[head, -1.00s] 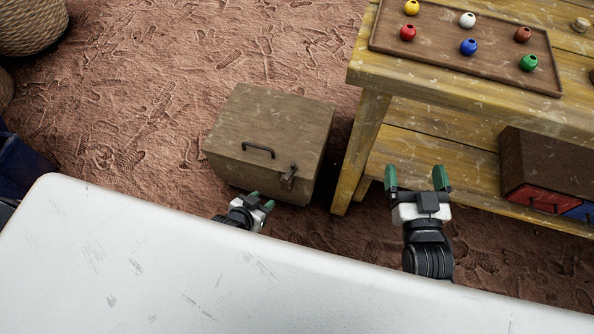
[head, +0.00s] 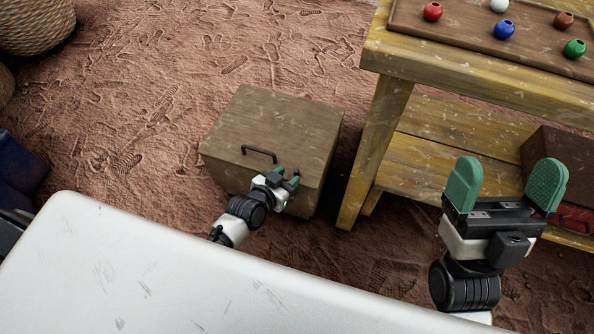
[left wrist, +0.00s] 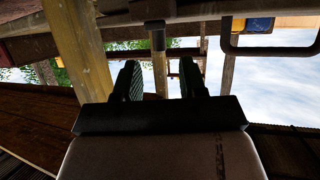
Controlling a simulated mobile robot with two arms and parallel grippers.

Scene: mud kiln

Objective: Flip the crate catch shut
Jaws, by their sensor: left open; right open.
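The wooden crate (head: 275,115) sits on the ground with its lid down and a dark handle (head: 258,154) near its front edge. My left gripper (head: 284,177) is open at the crate's front, over the spot of the catch, and hides the catch in the head view. In the left wrist view my left gripper (left wrist: 160,78) shows two dark fingers apart with nothing held. A dark short piece (left wrist: 157,38) shows beyond them; it may be the catch, but I cannot tell its position. My right gripper (head: 506,180) is open and empty, well right of the crate.
A yellow wooden table (head: 480,85) stands right of the crate, with a brown tray (head: 445,35) of several coloured round pots on top. A brown box (head: 560,160) sits on its lower shelf. A woven basket (head: 35,25) is at upper left.

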